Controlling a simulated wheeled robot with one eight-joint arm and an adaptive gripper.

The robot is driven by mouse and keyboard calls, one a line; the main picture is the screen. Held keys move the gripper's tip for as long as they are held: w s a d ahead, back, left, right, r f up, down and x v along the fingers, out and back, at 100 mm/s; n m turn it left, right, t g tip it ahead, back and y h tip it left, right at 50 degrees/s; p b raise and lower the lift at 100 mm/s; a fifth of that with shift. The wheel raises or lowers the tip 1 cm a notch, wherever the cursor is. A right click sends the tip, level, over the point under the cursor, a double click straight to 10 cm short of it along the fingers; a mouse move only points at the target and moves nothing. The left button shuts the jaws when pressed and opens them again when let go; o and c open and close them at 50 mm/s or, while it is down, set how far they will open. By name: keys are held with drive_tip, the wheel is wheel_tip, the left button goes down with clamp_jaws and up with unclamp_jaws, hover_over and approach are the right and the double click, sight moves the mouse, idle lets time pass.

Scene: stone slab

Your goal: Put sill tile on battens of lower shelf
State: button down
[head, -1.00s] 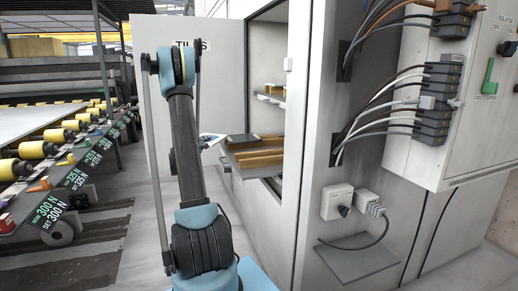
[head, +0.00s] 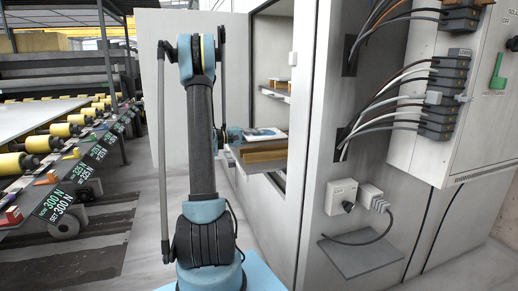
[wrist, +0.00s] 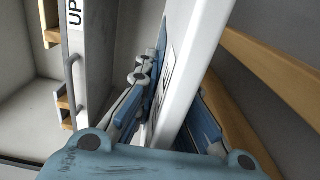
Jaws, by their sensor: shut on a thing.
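The sill tile (wrist: 197,68) is a long white slab between the two blue fingers of my gripper (wrist: 178,108) in the wrist view, which is shut on it. In the head view the tile (head: 264,134) shows as a small pale piece at the lower shelf opening. My arm partly hides the gripper there. The lower shelf's wooden battens (head: 262,155) lie just below the tile in the head view. A batten (wrist: 270,58) runs to the right of the tile in the wrist view. I cannot tell whether the tile touches the battens.
An upper shelf (head: 275,93) sits above inside the cabinet. In the wrist view a panel lettered "UP" (wrist: 75,45) stands left of the gripper. The open door panel (head: 152,70) is behind my arm. A roller conveyor (head: 45,145) stands left, and wired boxes (head: 445,95) hang right.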

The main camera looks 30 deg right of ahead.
sight(258, 148)
drive_tip(key=shift+f, duration=3.65)
drive_tip(key=shift+f, duration=0.1)
drive_tip(key=c, duration=1.7)
unclamp_jaws()
drive_tip(key=v, duration=1.2)
drive_tip(key=s+a+r+n+t+y, duration=0.1)
drive_tip(key=s+a+r+t+y, duration=0.1)
drive_tip(key=s+a+r+y, duration=0.3)
drive_tip(key=s+a+f+t+y, duration=0.1)
drive_tip(key=s+a+f+y, duration=0.2)
drive_tip(key=s+a, duration=0.6)
drive_tip(key=s+a+f+n+t+y, duration=0.1)
drive_tip(key=s+a+f+y, duration=0.3)
drive_tip(key=s+a, duration=0.6)
drive_tip(key=s+a+f+n+t+y, duration=0.1)
drive_tip(key=s+a+y, duration=0.4)
drive_tip(key=s+a, duration=0.5)
wheel_tip(258, 148, down, 2)
drive_tip(key=shift+f+t, duration=0.2)
drive_tip(key=shift+t, duration=0.6)
